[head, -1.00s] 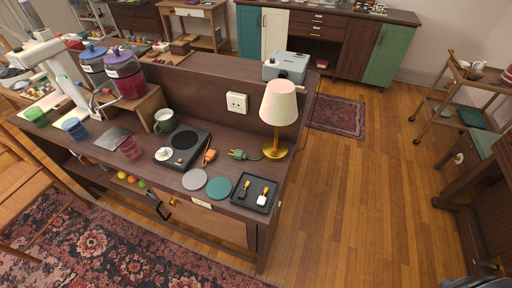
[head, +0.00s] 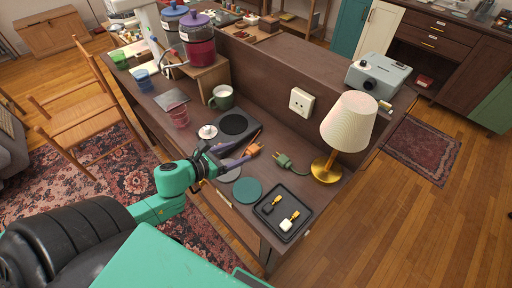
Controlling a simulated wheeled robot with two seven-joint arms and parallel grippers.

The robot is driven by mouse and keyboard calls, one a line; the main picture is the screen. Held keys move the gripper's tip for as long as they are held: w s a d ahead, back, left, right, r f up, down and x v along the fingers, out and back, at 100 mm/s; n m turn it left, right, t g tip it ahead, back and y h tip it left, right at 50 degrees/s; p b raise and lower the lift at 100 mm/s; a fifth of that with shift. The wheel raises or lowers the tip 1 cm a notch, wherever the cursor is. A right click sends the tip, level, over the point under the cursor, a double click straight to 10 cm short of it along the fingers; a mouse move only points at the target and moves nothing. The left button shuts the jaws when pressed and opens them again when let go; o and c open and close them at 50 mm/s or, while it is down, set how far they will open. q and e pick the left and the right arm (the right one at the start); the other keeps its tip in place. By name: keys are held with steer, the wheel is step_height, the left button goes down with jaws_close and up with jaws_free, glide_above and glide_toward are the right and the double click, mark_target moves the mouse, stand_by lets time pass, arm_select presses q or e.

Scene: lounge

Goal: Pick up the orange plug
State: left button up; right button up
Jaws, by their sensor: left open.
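The orange plug (head: 254,150) lies on the dark wooden counter (head: 334,203), just off the right front corner of the black hot plate (head: 251,129). My left gripper (head: 231,158) reaches in from the left, low over the counter's front edge. Its dark fingers are open and point right towards the orange plug. Nothing shows between them, and they partly cover a grey round coaster (head: 231,174). The plug seems to lie just past the fingertips; I cannot tell whether they touch it. My right gripper is out of view.
A green plug (head: 283,161) lies to the right, near the lamp (head: 347,128). A teal coaster (head: 247,191) and a black tray (head: 269,219) lie along the front. A wall socket (head: 301,102) is behind.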

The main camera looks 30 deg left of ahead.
mark_target(253, 148)
arm_select(q)
steer(key=p+x, duration=0.1)
steer(key=x, duration=0.6)
steer(key=shift+d+f, duration=0.2)
steer(key=shift+w+d+f, duration=0.2)
steer(key=shift+w+f, duration=0.05)
steer(key=shift+w, duration=0.05)
steer(key=c, duration=0.3)
jaws_close()
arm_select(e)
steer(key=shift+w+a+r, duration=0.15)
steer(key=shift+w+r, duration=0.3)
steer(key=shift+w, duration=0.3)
